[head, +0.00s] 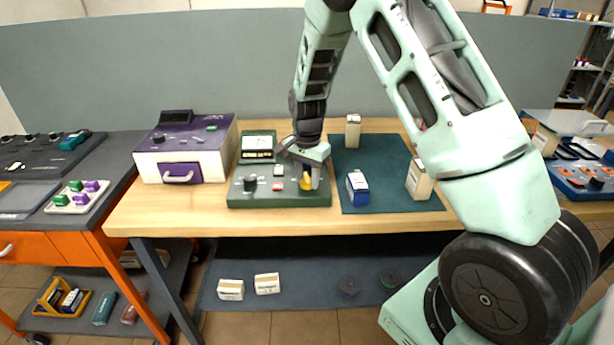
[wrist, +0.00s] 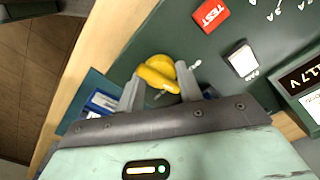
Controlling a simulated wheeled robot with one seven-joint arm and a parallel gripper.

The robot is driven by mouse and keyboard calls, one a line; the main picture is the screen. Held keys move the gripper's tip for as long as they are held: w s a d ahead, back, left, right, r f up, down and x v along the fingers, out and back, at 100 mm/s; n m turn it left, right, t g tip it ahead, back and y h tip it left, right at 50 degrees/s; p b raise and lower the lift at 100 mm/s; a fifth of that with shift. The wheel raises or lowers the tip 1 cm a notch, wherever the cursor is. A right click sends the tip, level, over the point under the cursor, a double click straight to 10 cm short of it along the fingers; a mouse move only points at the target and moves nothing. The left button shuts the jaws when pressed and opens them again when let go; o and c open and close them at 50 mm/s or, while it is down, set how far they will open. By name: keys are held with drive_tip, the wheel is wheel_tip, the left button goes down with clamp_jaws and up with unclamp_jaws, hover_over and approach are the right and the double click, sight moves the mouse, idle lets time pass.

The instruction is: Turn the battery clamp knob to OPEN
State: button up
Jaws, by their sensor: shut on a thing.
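The battery clamp knob is a yellow round knob with a raised grip bar (wrist: 158,76), on a dark green tester panel (head: 277,201). In the head view the knob (head: 306,184) shows just under my gripper, partly covered by it. My gripper (head: 308,176) reaches down onto the right part of the panel. In the wrist view my gripper (wrist: 160,90) has a finger on each side of the knob's bar and is shut on it. White markings stand beside the knob, but I cannot read which setting it points to.
A red TEST button (wrist: 210,14), a white button (wrist: 242,60) and a display (wrist: 300,78) sit on the panel. A blue box (head: 357,189) and cream cartons (head: 419,180) stand on the mat at right. A purple-and-white device (head: 187,150) stands at left.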

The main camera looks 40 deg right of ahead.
sight(307, 177)
drive_tip(key=n, duration=0.6)
drive_tip(key=shift+n, duration=0.4)
idle(0.3)
drive_tip(key=o, duration=1)
drive_tip(key=shift+r, duration=0.1)
wheel_tip(307, 177, up, 17)
drive_tip(key=b, duration=0.1)
drive_tip(key=shift+r+b, duration=0.15)
drive_tip(key=shift+b, duration=0.2)
